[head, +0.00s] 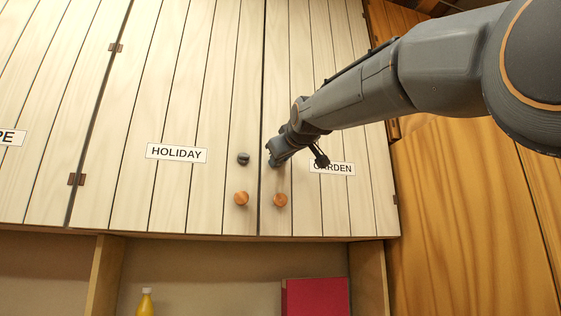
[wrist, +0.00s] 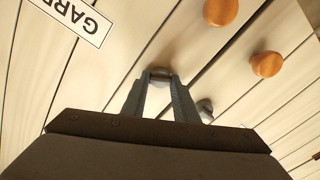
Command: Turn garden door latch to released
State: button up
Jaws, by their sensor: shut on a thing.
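The garden door (head: 345,205) is a pale plank door with a label reading GARDEN (head: 338,168), partly covered by my arm in the head view. Its latch is a small dark knob (wrist: 159,74), seen between my fingertips in the wrist view. My gripper (head: 273,156) is shut on this latch, one finger on each side. In the head view the gripper hides the latch. Whether the latch is turned cannot be told. A round wooden knob (head: 280,200) sits below the latch on the same door; it also shows in the wrist view (wrist: 220,11).
The holiday door (head: 180,190), left of the garden door, has its own dark latch (head: 243,159) and wooden knob (head: 241,198), close to my gripper. Below the doors, an open shelf holds a yellow bottle (head: 146,303) and a red box (head: 315,297).

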jog(key=n+b, duration=0.1)
jog(key=n, duration=1.1)
dwell(0.6)
jog(key=o, duration=1)
jog(key=shift+s, duration=0.1)
jog(key=b+v, duration=0.3)
jog(key=v, duration=0.4)
jog(key=shift+s+d, duration=0.1)
jog(key=shift+s, duration=0.25)
